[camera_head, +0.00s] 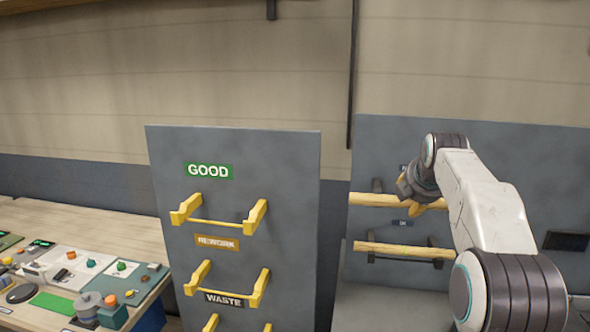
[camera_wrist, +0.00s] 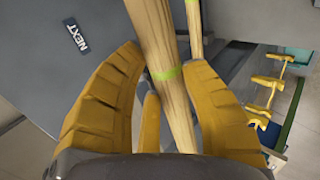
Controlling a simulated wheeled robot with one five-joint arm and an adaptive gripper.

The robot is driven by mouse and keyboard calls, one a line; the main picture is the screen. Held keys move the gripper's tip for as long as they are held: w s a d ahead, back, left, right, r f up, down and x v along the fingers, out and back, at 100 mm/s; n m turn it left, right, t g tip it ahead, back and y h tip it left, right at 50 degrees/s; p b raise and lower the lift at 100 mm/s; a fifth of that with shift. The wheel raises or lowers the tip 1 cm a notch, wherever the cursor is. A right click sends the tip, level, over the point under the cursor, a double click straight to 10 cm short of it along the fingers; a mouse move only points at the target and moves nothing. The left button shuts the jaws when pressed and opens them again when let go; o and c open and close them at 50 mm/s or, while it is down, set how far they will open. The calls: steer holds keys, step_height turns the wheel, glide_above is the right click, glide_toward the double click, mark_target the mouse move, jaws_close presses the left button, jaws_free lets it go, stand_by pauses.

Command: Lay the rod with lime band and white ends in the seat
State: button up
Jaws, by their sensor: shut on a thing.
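A pale wooden rod (camera_wrist: 150,30) with a lime band runs between the fingers of my gripper (camera_wrist: 162,85) in the wrist view. My gripper is shut on it near the band. The rod's ends are out of that view, so their colour does not show. In the head view this rod (camera_head: 375,200) lies level at the upper dark holder of the right grey panel, with my gripper (camera_head: 425,206) at its right part. I cannot tell whether it still touches the holder. No seat can be told for certain.
A second rod (camera_head: 400,249) rests on dark brackets below; it also shows in the wrist view (camera_wrist: 195,25). A grey panel (camera_head: 295,150) at left carries yellow hook pairs labelled GOOD (camera_head: 208,171), REWORK and WASTE, the visible ones empty. A bench (camera_head: 120,235) with controls stands further left.

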steer(key=a+f+n, duration=0.1)
steer(key=a+f, duration=0.2)
steer(key=f, duration=0.7)
steer(key=a+f, duration=0.2)
steer(key=f, duration=0.7)
steer(key=shift+n+y, duration=0.5)
steer(key=shift+y, duration=0.3)
steer(key=s+a+f, duration=0.1)
steer(key=s+f, duration=0.4)
steer(key=f, duration=0.1)
steer(key=s+a+f+b, duration=0.1)
steer(key=s+a+f, duration=0.1)
steer(key=s+f, duration=0.4)
steer(key=s+a+f, duration=0.2)
steer(key=s+f, duration=0.4)
steer(key=f, duration=0.1)
steer(key=shift+a+f+b, duration=0.15)
steer(key=shift+f+b, duration=0.15)
steer(key=shift+f, duration=0.1)
steer(key=shift+a, duration=0.1)
